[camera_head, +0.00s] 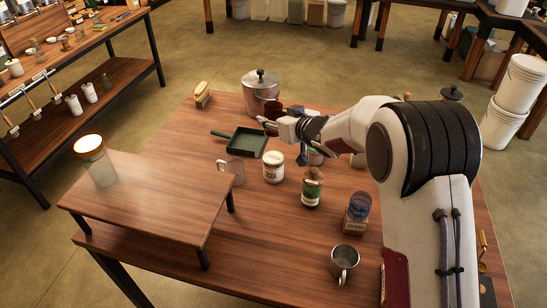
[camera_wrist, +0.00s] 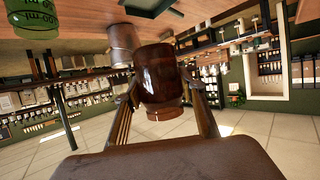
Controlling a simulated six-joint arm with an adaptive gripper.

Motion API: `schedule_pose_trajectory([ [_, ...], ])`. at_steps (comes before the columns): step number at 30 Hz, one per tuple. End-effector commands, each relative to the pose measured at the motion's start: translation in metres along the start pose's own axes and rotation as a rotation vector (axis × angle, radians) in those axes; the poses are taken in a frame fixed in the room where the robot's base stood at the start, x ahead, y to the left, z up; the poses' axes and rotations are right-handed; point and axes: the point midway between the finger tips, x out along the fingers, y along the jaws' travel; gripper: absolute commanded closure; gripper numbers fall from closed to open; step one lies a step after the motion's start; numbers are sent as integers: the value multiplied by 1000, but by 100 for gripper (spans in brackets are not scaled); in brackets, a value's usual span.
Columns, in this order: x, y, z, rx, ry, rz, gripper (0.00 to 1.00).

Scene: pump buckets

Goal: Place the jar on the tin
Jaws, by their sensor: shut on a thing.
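My gripper (camera_head: 268,124) is shut on a dark brown jar (camera_head: 271,109), held above the table in front of the metal pot. In the wrist view the brown jar (camera_wrist: 160,82) sits between the two fingers, touching both. I cannot tell for certain which container is the tin. A white lidded canister (camera_head: 273,168) stands upright on the table, nearer than my gripper. A jar with a green label (camera_head: 312,189) stands to its right. Part of another container (camera_head: 315,157) with some green shows beneath my arm, mostly hidden.
A lidded metal pot (camera_head: 261,94) stands behind my gripper. A green pan (camera_head: 246,142), a glass mug (camera_head: 234,173), a brush (camera_head: 202,95) and a metal mug (camera_head: 344,262) are also on the table.

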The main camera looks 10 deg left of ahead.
Motion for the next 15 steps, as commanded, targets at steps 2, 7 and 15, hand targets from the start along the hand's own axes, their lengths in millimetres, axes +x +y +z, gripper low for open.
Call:
schedule_pose_trajectory([
  [2, 0, 0, -1, 0, 2, 2, 87],
  [7, 0, 0, -1, 0, 1, 2, 87],
  [15, 2, 0, 6, 1, 0, 2, 87],
])
